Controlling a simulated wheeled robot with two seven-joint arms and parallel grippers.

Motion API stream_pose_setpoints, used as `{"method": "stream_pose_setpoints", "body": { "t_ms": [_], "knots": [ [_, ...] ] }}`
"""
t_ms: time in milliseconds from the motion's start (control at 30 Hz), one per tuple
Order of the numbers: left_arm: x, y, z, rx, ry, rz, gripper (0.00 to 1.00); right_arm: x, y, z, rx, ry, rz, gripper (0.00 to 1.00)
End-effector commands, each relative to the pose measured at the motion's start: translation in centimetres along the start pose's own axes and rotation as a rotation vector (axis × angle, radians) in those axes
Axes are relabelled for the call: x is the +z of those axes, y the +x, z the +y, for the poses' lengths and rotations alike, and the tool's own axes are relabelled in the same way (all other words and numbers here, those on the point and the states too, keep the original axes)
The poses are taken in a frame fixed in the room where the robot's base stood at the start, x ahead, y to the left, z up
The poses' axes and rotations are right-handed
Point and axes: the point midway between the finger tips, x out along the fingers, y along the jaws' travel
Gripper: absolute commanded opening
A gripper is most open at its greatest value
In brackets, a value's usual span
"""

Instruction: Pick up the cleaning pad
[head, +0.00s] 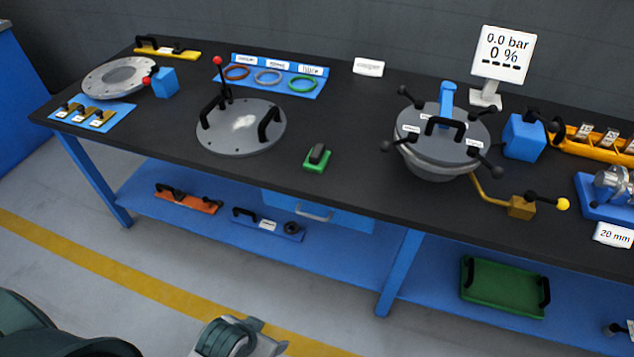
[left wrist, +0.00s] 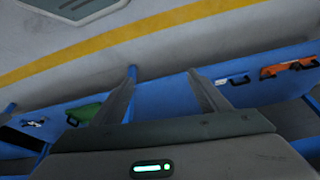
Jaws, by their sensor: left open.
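The cleaning pad (head: 317,158) is a small green block with a dark grip on top. It sits on the black tabletop near the front edge, between the round grey flange plate and the lidded grey vessel. My left gripper (left wrist: 163,72) shows in the left wrist view with its two fingers spread apart and nothing between them. It points at the floor and the blue lower shelf, and the pad is not visible in that view. In the head view, grey-green parts of my own body show at the bottom edge, away from the pad. My right gripper is not visible.
The flange plate (head: 240,128) with black handles lies left of the pad. The vessel (head: 440,140) stands to the right, with a yellow-knobbed lever (head: 562,204) beside it. The lower shelf (head: 150,200) and a drawer (head: 318,210) are below. The tabletop around the pad is clear.

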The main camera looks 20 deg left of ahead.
Motion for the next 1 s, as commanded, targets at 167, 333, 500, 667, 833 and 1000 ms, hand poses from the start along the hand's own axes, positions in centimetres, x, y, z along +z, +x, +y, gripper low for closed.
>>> {"method": "stream_pose_setpoints", "body": {
  "t_ms": [167, 333, 500, 667, 833, 1000],
  "knots": [
    [-2.0, -3.7, 0.1, 0.013, 0.003, -0.005, 0.69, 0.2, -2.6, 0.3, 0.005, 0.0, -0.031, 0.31],
    [-4.5, -5.4, 0.7, 0.042, 0.009, -0.002, 0.69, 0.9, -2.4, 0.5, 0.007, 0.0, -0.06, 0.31],
    [-7.0, -5.6, 1.4, 0.071, 0.017, 0.007, 0.69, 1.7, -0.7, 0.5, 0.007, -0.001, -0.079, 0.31],
    [-9.8, -5.4, 2.0, 0.097, 0.027, 0.018, 0.69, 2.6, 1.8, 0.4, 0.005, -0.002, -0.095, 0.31],
    [-14.1, -4.8, 2.7, 0.125, 0.044, 0.035, 0.69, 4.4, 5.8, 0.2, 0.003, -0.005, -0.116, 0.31],
    [-20.1, -4.3, 2.9, 0.148, 0.063, 0.046, 0.69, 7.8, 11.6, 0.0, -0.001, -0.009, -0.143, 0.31]
  ]
}}
